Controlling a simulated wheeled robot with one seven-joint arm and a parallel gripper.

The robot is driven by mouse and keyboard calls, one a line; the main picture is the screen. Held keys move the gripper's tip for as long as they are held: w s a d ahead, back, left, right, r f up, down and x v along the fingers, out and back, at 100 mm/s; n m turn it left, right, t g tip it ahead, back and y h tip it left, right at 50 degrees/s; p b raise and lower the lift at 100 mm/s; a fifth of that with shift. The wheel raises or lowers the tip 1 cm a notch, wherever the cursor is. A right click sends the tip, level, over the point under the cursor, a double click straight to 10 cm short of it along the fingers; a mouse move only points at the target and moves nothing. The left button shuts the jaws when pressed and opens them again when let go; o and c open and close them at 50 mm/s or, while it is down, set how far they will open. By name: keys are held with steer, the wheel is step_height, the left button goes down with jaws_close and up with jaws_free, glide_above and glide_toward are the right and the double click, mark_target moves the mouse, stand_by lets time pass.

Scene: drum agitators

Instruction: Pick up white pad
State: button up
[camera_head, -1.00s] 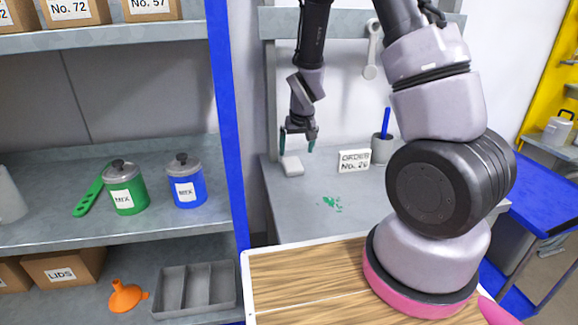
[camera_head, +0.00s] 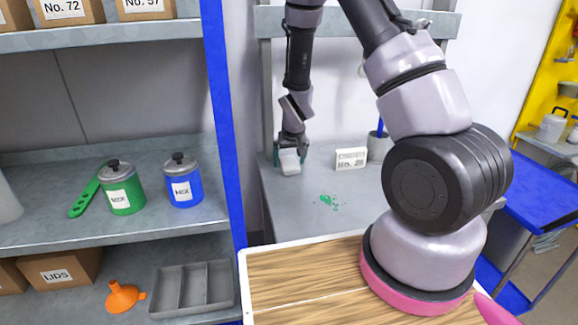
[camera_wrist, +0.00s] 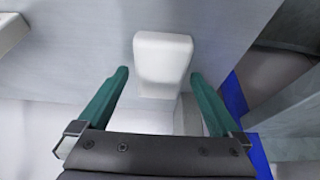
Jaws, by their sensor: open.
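The white pad (camera_head: 290,163) lies on the grey bench top at its back left. In the wrist view the white pad (camera_wrist: 162,62) is a pale rounded block just ahead of the fingertips. My gripper (camera_head: 290,155) is right over the pad, pointing down. In the wrist view my gripper (camera_wrist: 158,72) has its two green fingers apart, one on each side of the pad's near end. I see gaps between the fingers and the pad, so it is open and holds nothing.
On the bench (camera_head: 290,215) stand a white order sign (camera_head: 351,159) and a grey cup (camera_head: 378,146) with a blue stick. A green spill (camera_head: 329,202) lies in front of the pad. A blue shelf post (camera_head: 226,130) stands to the left.

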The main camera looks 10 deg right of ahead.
steer(key=shift+f, duration=0.25)
stand_by(0.4)
steer(key=c, duration=1.3)
steer(key=shift+o, duration=0.2)
steer(key=shift+r, duration=0.3)
steer(key=shift+r, duration=0.1)
